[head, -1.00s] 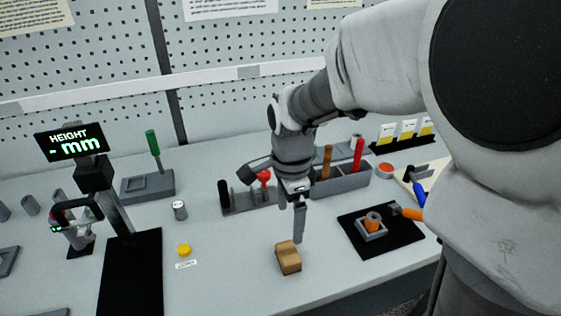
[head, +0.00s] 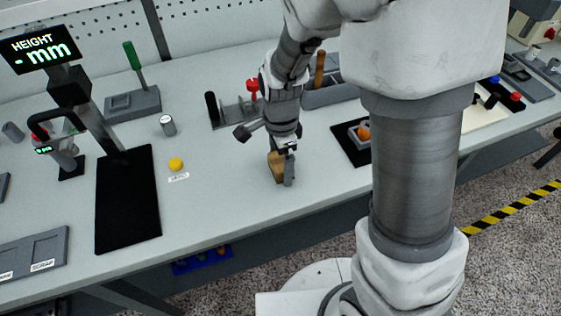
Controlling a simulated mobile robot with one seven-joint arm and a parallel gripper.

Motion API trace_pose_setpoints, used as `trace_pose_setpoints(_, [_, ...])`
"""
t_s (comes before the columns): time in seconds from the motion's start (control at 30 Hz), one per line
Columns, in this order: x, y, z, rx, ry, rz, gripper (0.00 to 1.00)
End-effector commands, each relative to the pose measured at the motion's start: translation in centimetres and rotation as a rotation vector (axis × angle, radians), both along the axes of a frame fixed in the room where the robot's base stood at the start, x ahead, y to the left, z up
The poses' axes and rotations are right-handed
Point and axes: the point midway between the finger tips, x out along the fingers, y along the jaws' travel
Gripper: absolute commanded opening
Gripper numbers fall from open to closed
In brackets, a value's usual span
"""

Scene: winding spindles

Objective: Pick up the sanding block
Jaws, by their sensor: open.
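The sanding block (head: 274,169) is a small tan-brown block on the grey bench top, right of the yellow knob and left of the black mat. My gripper (head: 287,181) points down at the block, with a finger in front of its right side. The finger and wrist hide part of the block. My gripper is open; I cannot tell whether a finger touches the block.
A height gauge with a display (head: 40,50) and a black base plate (head: 128,205) stands at left. A yellow knob (head: 176,164) sits left of the block. A grey tool rack (head: 222,118) is behind my gripper. The bench (head: 215,215) is clear in front.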

Motion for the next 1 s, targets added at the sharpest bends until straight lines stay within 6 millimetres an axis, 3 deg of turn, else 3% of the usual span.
trace_pose_setpoints(0.17, [0.0, 0.0, 0.0, 0.000, 0.000, 0.000, 1.00])
trace_pose_setpoints(0.57, [0.0, 0.0, 0.0, 0.000, 0.000, 0.000, 0.30])
trace_pose_setpoints(0.83, [0.0, 0.0, 0.2, 0.000, 0.000, 0.000, 0.30])
trace_pose_setpoints(1.0, [0.0, 0.0, 1.5, 0.001, -0.002, 0.000, 0.30])
